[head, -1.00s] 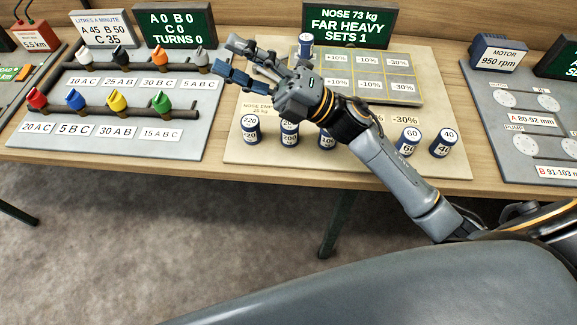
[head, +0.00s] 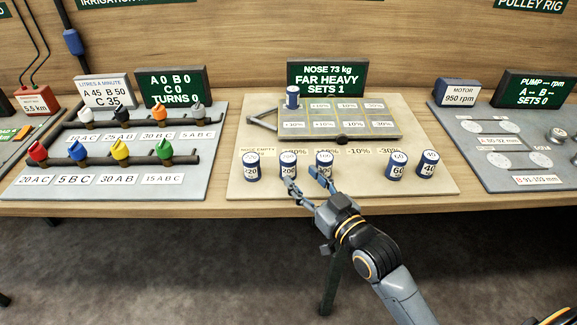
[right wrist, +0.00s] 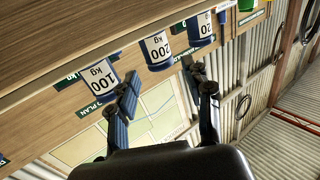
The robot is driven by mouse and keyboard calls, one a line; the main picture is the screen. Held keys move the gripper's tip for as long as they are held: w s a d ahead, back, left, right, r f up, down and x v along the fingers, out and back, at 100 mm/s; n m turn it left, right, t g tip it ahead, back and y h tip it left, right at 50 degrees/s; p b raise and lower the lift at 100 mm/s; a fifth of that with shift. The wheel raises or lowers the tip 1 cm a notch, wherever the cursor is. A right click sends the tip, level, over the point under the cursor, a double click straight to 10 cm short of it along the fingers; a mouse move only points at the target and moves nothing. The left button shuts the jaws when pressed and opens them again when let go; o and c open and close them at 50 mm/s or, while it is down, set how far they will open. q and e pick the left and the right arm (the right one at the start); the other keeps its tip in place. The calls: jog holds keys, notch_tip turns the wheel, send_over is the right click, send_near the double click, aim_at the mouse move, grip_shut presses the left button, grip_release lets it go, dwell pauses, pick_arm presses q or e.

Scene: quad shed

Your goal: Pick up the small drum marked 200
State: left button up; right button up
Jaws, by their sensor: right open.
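The small drum marked 200 (head: 289,165) stands upright on the front of the beige board, second from the left in a row of blue drums with white labels. It also shows in the right wrist view (right wrist: 160,50), ahead of the space between the fingertips. My right gripper (head: 305,181) is open and empty, just in front of this drum and the one marked 100 (head: 324,164). One finger is near the 200 drum's base, the other by the 100 drum; I cannot tell whether either touches. My left gripper is not in view.
The 60 drum (head: 396,168) and 40 drum (head: 428,166) stand to the right. Another drum (head: 292,98) stands on the tilting grid plate (head: 390,112) behind. The valve board (head: 200,187) lies left.

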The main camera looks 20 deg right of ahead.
aim_at(293, 165)
jog(key=shift+x, duration=1)
jog(key=x, duration=0.4)
jog(key=shift+w+r+p, duration=0.25)
jog(key=shift+w+p, duration=0.1)
jog(key=shift+w, duration=0.05)
jog(key=shift+w+a+f, duration=0.1)
jog(key=shift+w, duration=0.25)
jog(key=c, duration=1)
